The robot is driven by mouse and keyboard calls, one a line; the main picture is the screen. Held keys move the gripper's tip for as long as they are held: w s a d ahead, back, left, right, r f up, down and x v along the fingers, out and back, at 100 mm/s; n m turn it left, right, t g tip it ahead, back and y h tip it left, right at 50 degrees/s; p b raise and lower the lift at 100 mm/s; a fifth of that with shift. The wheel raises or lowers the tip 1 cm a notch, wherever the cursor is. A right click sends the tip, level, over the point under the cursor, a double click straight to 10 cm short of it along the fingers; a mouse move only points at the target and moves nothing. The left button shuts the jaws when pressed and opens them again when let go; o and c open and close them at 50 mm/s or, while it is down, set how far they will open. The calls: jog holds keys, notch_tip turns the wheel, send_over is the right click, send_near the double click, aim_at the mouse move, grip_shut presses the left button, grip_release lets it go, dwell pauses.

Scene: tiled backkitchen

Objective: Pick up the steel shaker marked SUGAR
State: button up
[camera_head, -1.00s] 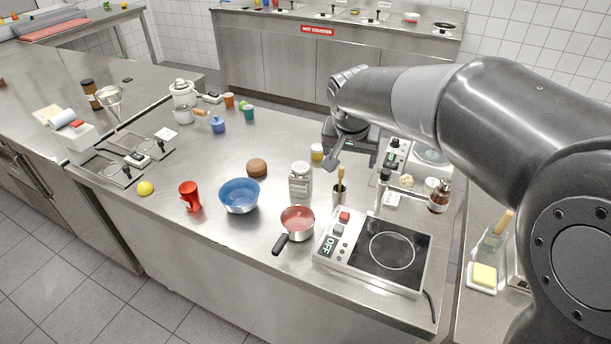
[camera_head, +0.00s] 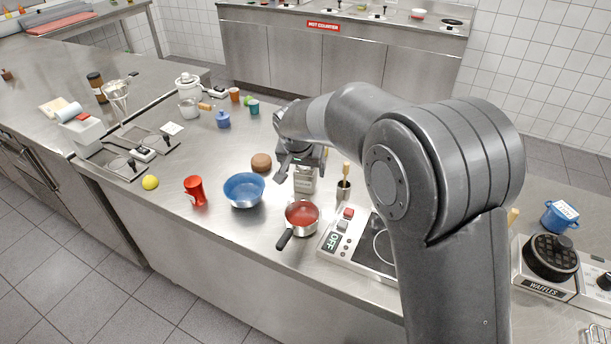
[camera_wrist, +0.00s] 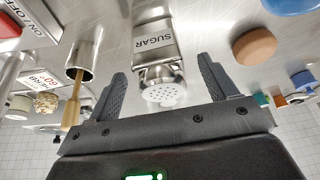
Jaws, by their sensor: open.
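The steel shaker (camera_wrist: 152,48) has a label reading SUGAR and a perforated lid in the wrist view. It stands on the steel counter, and in the head view the shaker (camera_head: 305,180) is partly hidden behind my gripper. My gripper (camera_wrist: 165,82) is open and empty in the wrist view. The shaker's lid lies between the two spread fingers, with a visible gap on each side. In the head view my gripper (camera_head: 296,168) is at the shaker's top; contact cannot be told.
A steel cup (camera_head: 343,190) holding a wooden-handled tool stands right of the shaker. A blue bowl (camera_head: 244,190) and a brown round item (camera_head: 261,162) are to the left.

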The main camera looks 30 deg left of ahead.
aim_at(306, 174)
jog(key=x, duration=0.4)
jog(key=shift+w+a+f, duration=0.1)
jog(key=shift+w+f, duration=0.2)
jog(key=shift+w, duration=0.1)
jog(key=c, duration=1.1)
jog(key=shift+c, duration=0.2)
